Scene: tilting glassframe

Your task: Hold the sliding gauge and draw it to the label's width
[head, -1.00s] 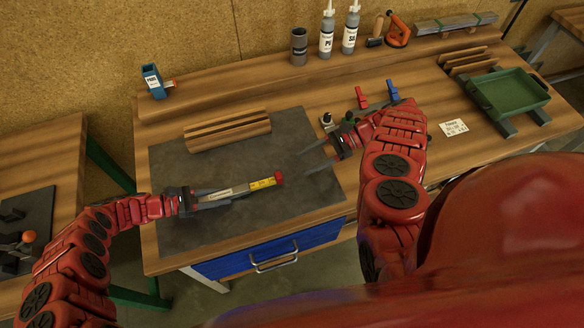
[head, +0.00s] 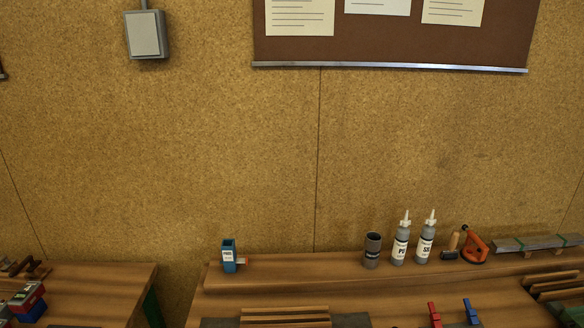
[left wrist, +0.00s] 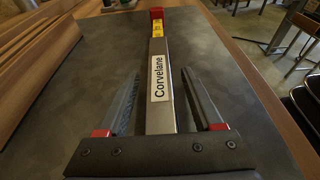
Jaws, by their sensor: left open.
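The sliding gauge (left wrist: 160,100) lies on the dark mat in the left wrist view. It is a long grey bar with a white "Corvelane" label (left wrist: 158,79), a yellow scale (left wrist: 157,33) near its far end and a red end cap (left wrist: 156,13). My left gripper (left wrist: 161,78) is open, with one finger on each side of the bar. A gap shows between the bar and each finger, narrower at the right finger's tip. The near end of the bar is hidden behind the gripper's body. The head view shows neither gripper and no gauge.
The dark mat (left wrist: 238,110) is clear right of the gauge. Wooden strips (left wrist: 40,60) lie to its left. In the head view, a blue box (head: 228,258), a grey cup (head: 372,250), two bottles (head: 400,245) and an orange tool (head: 474,247) stand along the bench's back.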

